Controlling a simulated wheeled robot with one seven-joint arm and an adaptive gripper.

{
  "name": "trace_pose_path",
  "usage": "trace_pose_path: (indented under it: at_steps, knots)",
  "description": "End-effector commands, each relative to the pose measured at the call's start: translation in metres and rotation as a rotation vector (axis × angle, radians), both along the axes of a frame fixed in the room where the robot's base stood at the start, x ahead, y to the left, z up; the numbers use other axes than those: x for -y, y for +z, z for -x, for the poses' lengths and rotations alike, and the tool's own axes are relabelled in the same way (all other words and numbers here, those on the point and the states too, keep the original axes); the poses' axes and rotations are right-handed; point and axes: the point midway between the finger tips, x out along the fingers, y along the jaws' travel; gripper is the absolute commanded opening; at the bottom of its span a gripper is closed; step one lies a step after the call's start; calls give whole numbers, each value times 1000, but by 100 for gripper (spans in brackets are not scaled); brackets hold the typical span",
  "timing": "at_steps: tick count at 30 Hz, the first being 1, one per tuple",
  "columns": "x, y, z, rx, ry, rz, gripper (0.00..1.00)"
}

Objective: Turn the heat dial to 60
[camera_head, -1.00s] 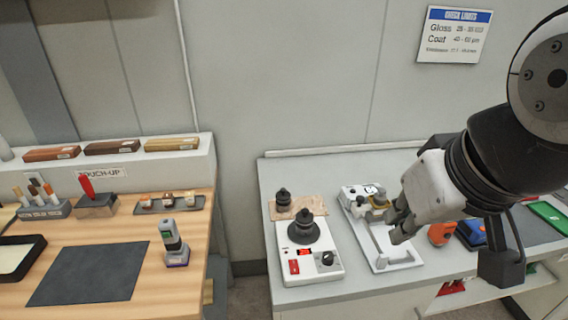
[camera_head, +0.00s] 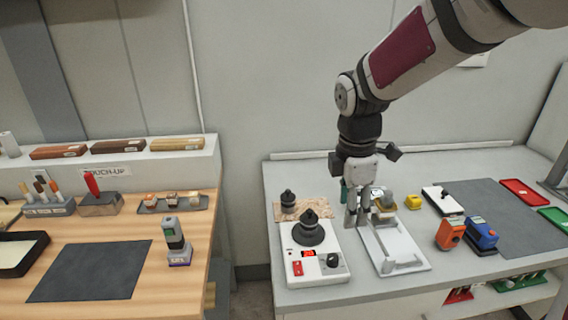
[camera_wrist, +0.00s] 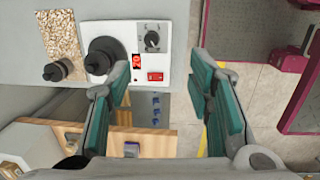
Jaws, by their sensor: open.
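The heat dial is a black round knob (camera_head: 333,260) on the front right of a white hot-plate box (camera_head: 330,277). In the wrist view the knob (camera_wrist: 152,41) shows a pale pointer line, with marks around it too small to read. Beside it are a red display (camera_wrist: 136,62) and a red switch (camera_wrist: 155,76). A black stepped round piece (camera_head: 308,232) sits on the box behind them. My gripper (camera_head: 353,222) points down behind and right of the knob, above the counter and apart from the box. In the wrist view its green-padded fingers (camera_wrist: 165,100) are spread with nothing between them.
A white tray-like device (camera_head: 400,262) stands just right of the box. A speckled board (camera_head: 277,211) with a small black knobbed piece (camera_head: 288,198) lies behind it. Orange (camera_head: 451,233) and blue (camera_head: 482,235) meters stand farther right. A wooden bench (camera_head: 205,215) is at left, across a gap.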

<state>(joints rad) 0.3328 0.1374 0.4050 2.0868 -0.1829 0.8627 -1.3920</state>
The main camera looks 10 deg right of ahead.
Motion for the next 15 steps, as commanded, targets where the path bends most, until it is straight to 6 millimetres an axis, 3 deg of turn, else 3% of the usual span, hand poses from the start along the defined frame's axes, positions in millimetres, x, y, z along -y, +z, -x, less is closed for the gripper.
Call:
trace_pose_path:
  at_steps: [1,6,15]
  knots:
    - [0,-17,-12,-30,79,-13,47]
    - [-3,-48,-35,-80,300,-47,47]
    - [-4,-71,-43,-97,394,-65,47]
